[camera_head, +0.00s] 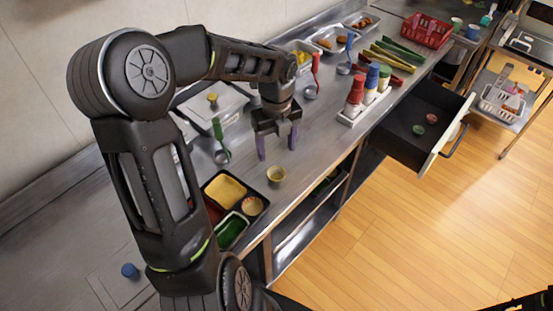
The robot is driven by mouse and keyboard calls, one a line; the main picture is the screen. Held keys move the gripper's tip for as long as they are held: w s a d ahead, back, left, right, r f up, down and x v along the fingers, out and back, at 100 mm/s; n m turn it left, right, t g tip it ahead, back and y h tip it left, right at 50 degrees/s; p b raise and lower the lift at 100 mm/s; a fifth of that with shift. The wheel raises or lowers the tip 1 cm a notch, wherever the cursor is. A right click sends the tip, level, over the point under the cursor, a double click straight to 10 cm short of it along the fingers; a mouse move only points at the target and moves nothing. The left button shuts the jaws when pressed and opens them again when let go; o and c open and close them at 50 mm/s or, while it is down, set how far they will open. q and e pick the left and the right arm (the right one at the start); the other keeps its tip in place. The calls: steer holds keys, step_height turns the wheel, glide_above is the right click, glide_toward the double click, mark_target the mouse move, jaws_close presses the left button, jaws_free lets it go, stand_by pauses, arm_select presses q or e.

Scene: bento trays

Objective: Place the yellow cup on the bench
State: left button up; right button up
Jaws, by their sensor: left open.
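The small yellow cup (276,175) stands upright on the steel bench (310,165), close to its front edge and right of a bento tray. My left gripper (277,149) points down with its two purple fingers apart and nothing between them. It is just behind the cup in the picture and looks clear of it. The exact height of the fingers over the bench is hard to tell.
A black bento tray (206,187) with coloured compartments lies left of the cup. A bottle caddy (350,117) with red-, blue- and green-topped bottles stands to the right. Ladles lie behind. A drawer (415,125) stands open below the bench. A blue cup (130,271) is at lower left.

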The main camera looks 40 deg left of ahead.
arm_select(q)
step_height(320, 180, up, 2)
steer(key=shift+r, duration=0.2)
stand_by(0.7)
steer(key=d+f+n, duration=0.1)
steer(key=d+f, duration=0.1)
steer(key=d+f+n+h, duration=0.1)
steer(key=d+f, duration=0.2)
steer(key=w+d+f+n, duration=0.1)
steer(key=d+f, duration=0.1)
steer(key=f, duration=0.1)
steer(key=shift+d+h, duration=0.2)
steer(key=shift+h, duration=0.2)
steer(key=s+d+f+n+h, duration=0.2)
steer(key=s+d+f+n, duration=0.2)
steer(key=d+f+n, duration=0.4)
steer(key=s+d+f+n+h, duration=0.1)
steer(key=s+d+f+n, duration=0.4)
steer(key=d+f, duration=0.5)
steer(key=s+d+f+n, duration=0.3)
steer(key=s+f+n, duration=0.1)
steer(key=s+n, duration=0.4)
steer(key=shift+s+f+n+y, duration=0.2)
steer(key=shift+n+y, duration=0.2)
steer(key=shift+n, duration=0.3)
steer(key=shift+w+d, duration=0.1)
